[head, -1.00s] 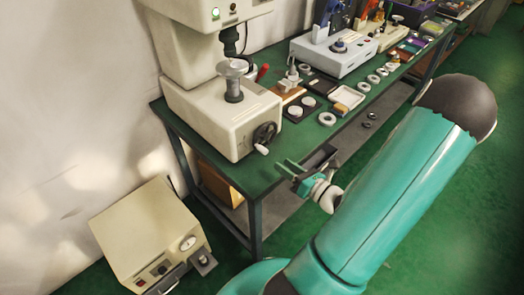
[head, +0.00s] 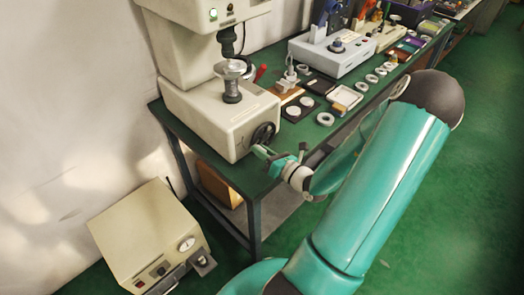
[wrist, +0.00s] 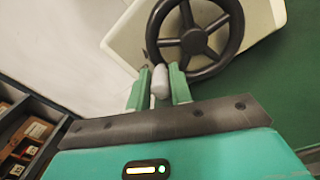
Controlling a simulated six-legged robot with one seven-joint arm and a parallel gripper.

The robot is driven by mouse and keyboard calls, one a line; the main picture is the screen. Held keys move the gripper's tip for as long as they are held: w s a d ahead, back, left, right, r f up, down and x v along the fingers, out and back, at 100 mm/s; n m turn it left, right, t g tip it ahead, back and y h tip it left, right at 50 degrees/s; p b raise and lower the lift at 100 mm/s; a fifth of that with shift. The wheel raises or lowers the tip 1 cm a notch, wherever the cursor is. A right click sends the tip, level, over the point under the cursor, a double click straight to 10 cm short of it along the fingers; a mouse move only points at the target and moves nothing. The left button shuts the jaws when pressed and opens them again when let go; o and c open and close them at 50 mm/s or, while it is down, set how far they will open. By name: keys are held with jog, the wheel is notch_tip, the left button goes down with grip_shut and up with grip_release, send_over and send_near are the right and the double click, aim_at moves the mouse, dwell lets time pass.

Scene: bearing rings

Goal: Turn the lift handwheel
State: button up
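The lift handwheel (head: 263,134) is a black spoked wheel on the front of the cream tester (head: 221,115). In the wrist view the handwheel (wrist: 195,35) fills the upper middle, with its pale grey crank handle (wrist: 159,82) at the lower left of its rim, pointing toward me. My gripper (wrist: 160,84) has its two green fingers on either side of this handle, with hardly any gap; it looks shut on it. In the head view my gripper (head: 264,154) is just below and right of the wheel and hides the handle.
A green-topped bench (head: 160,108) carries the tester, a row of bearing rings (head: 326,119), a black tray (head: 297,110) and a grey-blue device (head: 333,53). A beige box (head: 148,237) stands on the floor at the lower left. The green floor on the right is clear.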

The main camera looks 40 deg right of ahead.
grip_shut()
jog(key=f+n, duration=0.1)
jog(key=n, duration=0.3)
jog(key=shift+d+f, duration=0.1)
jog(key=shift+f, duration=0.3)
jog(key=n, duration=0.1)
jog(key=f+n, duration=0.1)
jog(key=n, duration=0.1)
jog(key=shift+d+f, duration=0.2)
jog(key=shift+d, duration=0.15)
jog(key=shift+d+f+n, duration=0.25)
jog(key=shift+d+n, duration=0.05)
jog(key=shift+n, duration=0.65)
jog(key=shift+d+f+n, duration=0.25)
jog(key=shift+n, duration=0.7)
jog(key=o, duration=0.5)
grip_release()
